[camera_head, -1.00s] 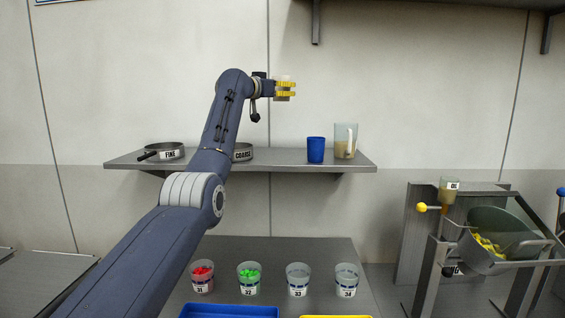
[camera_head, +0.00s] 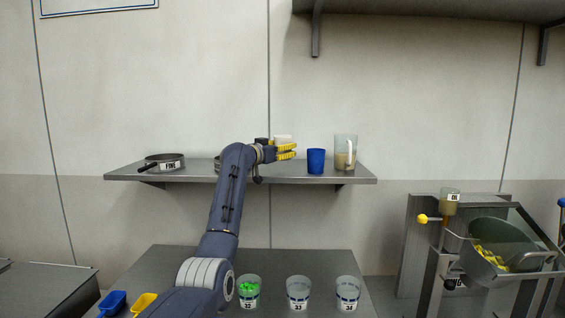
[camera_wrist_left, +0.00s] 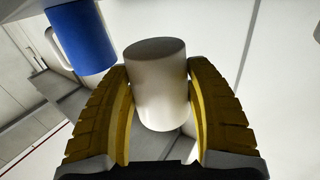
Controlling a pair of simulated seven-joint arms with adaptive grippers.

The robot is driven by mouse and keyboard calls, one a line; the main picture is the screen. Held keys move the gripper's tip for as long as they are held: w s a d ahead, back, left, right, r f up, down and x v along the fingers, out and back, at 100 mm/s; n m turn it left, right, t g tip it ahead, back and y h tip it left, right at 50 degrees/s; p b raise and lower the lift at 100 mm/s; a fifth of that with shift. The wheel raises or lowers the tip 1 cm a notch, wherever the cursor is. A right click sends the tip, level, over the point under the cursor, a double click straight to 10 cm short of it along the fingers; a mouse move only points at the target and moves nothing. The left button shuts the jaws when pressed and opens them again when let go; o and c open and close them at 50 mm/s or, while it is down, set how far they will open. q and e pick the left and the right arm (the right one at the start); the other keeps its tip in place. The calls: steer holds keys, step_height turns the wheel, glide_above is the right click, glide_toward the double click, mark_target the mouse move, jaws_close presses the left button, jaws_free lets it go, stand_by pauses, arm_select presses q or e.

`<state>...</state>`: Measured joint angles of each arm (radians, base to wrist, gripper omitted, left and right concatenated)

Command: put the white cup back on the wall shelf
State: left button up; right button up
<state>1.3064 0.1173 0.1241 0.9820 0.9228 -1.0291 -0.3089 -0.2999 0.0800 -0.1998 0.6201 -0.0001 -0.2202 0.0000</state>
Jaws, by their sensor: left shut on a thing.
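The white cup (camera_wrist_left: 158,85) is between the yellow fingers of my left gripper (camera_wrist_left: 160,110), which are shut on it. In the head view the cup (camera_head: 283,139) shows just above the yellow fingers of the left gripper (camera_head: 286,151), at the level of the wall shelf (camera_head: 290,178). Whether its base touches the shelf is hidden by the gripper. A blue cup (camera_head: 316,161) stands on the shelf just to the right; it also shows at the upper left of the left wrist view (camera_wrist_left: 82,38). My right gripper is not in view.
A clear pitcher (camera_head: 346,152) stands right of the blue cup. A pan marked FINE (camera_head: 166,162) is on the shelf's left. Below, labelled cups, such as one with green pieces (camera_head: 249,289), stand on a table (camera_head: 300,258). An upper shelf (camera_head: 430,10) overhangs at right.

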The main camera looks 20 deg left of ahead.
arm_select(q)
steer(key=shift+f, duration=2.25)
steer(key=shift+f, duration=0.1)
steer(key=o, duration=1.2)
steer(key=shift+o, duration=0.2)
steer(key=v, duration=1.2)
